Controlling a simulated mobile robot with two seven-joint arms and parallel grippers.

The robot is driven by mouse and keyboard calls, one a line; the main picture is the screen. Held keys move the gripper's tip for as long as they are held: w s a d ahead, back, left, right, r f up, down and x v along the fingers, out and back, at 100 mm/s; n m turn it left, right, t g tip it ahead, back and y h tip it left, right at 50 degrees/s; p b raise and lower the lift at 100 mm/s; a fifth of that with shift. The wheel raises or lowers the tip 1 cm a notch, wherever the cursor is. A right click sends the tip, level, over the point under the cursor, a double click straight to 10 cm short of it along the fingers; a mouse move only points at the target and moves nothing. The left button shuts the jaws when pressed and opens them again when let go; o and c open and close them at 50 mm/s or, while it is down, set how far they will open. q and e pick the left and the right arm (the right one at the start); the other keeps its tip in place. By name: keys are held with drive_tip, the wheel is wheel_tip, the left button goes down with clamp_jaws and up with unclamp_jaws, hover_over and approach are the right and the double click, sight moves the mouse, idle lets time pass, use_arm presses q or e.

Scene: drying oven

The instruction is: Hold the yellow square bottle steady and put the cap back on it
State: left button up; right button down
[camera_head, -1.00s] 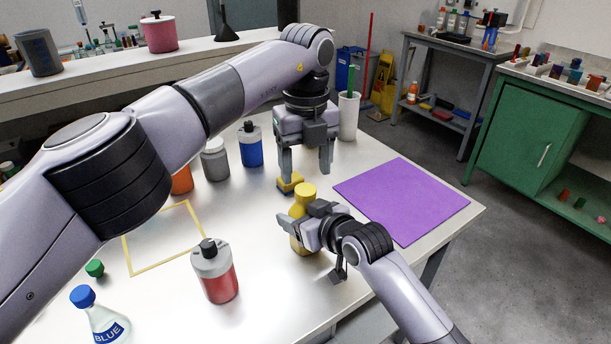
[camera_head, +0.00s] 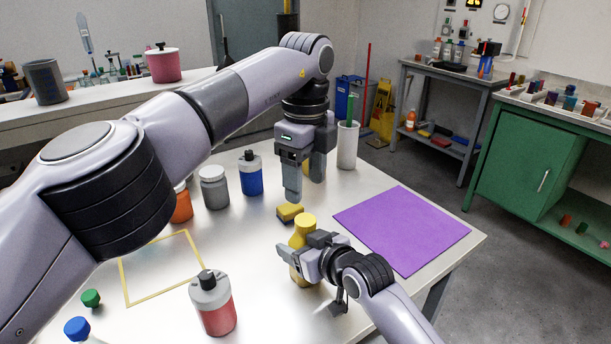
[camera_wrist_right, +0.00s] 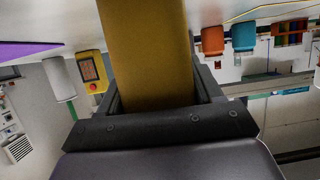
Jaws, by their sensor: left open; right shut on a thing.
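A small yellow and dark grey block (camera_head: 290,212) lies on the table just behind the bottle. My left gripper (camera_head: 305,190) points down, open and empty, above and behind that block.
A purple mat (camera_head: 405,230) lies right of the bottle. A red bottle (camera_head: 217,314), grey bottle (camera_head: 214,190) and blue bottle (camera_head: 250,177) stand left. A white cup (camera_head: 347,148) stands behind. A yellow outline (camera_head: 150,300) marks bare table; a green cap (camera_head: 91,298) lies beside it.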

sight(305, 219)
idle(0.3)
use_arm(q)
drive_tip(key=shift+f, duration=4)
drive_tip(key=c, duration=1.1)
drive_tip(key=m, duration=0.6)
drive_tip(key=shift+m, duration=0.4)
drive_tip(key=o, duration=1.1)
drive_tip(key=shift+o, duration=0.2)
